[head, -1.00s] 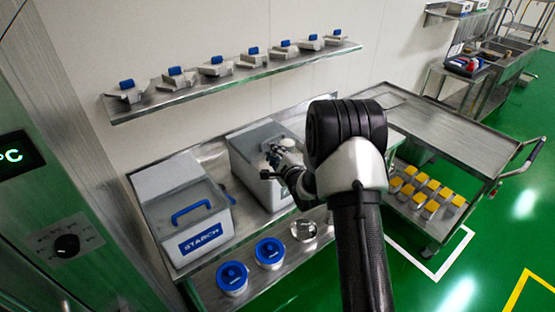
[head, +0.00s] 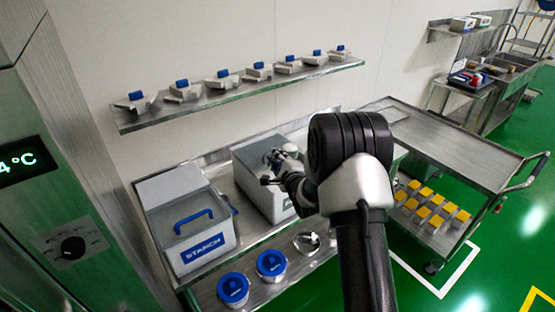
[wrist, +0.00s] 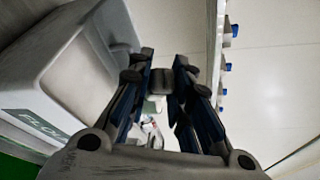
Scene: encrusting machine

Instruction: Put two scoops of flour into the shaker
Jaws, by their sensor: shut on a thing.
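In the wrist view the flour bin (wrist: 85,75), a grey box with its label partly in sight, stands to the left of my gripper (wrist: 162,80). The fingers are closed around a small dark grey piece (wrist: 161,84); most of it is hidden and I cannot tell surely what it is. In the head view my gripper (head: 277,160) is at the top of the flour bin (head: 262,185), partly hidden by my arm. A round container with an open, shiny top (head: 307,242), possibly the shaker, stands on the lower shelf below the bin.
A starch bin (head: 165,215) with a blue handle stands left of the flour bin. Two blue-lidded containers (head: 233,288) (head: 271,263) are below it. A wall shelf (head: 240,97) holds several grey scoops with blue parts. A steel cart (head: 450,145) stands right.

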